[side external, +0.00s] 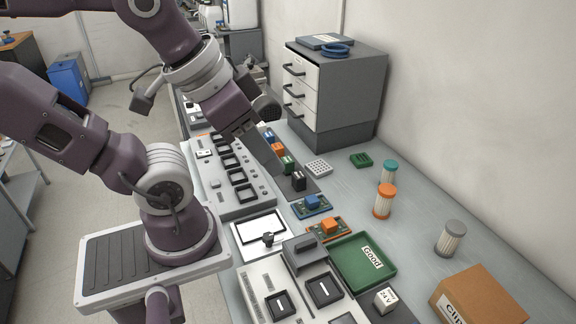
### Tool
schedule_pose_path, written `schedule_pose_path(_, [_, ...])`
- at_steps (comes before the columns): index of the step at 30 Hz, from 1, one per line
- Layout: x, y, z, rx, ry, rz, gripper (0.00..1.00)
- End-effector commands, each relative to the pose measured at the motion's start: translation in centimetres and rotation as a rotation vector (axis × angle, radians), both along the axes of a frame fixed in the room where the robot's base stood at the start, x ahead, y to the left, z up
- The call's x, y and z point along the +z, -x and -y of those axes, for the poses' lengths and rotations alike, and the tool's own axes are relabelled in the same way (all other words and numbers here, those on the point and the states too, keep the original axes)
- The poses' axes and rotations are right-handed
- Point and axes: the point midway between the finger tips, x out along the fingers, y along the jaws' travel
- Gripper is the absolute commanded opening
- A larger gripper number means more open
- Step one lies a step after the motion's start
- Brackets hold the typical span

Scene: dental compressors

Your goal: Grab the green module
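A small green module (288,163) sits on the dark strip at the back middle of the bench. It stands in a row between an orange module (278,149) and a black module (298,181), with a blue module (269,136) at the far end. My gripper (248,128) hangs above and to the left of this row, apart from the green module in the picture. Its fingers are dark and small here, so I cannot tell whether they are open or shut. A flat green slotted piece (361,160) lies farther right on the bench.
A panel with black square sockets (233,175) lies left of the row. A white perforated block (318,168), blue (312,204) and orange (329,227) boards, and a green "Good" tray (349,277) are nearby. A grey drawer cabinet (345,98) stands behind.

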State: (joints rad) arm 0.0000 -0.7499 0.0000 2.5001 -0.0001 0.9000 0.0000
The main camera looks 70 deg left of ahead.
Motion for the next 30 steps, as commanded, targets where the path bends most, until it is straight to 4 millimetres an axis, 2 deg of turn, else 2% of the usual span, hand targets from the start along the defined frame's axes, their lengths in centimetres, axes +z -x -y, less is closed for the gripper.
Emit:
schedule_pose_path(3, [0.0,0.0,0.0,0.000,0.000,0.000,0.36])
schedule_pose_path(6, [0.0,0.0,0.0,0.000,0.000,0.000,0.53])
schedule_pose_path(14, [0.0,0.0,0.0,0.000,0.000,0.000,0.53])
schedule_pose_path(17, [-0.5,-0.4,-0.6,-0.016,-0.037,-0.046,0.53])
schedule_pose_path(20, [-2.2,-1.8,-2.8,-0.077,-0.159,-0.197,0.53])
schedule_pose_path(23, [-4.7,-3.8,-6.2,-0.189,-0.343,-0.403,0.53])
schedule_pose_path(26, [-7.5,-6.1,-9.8,-0.333,-0.539,-0.613,0.53])
schedule_pose_path(30, [-12.4,-10.0,-14.7,-0.592,-0.823,-0.898,0.53])
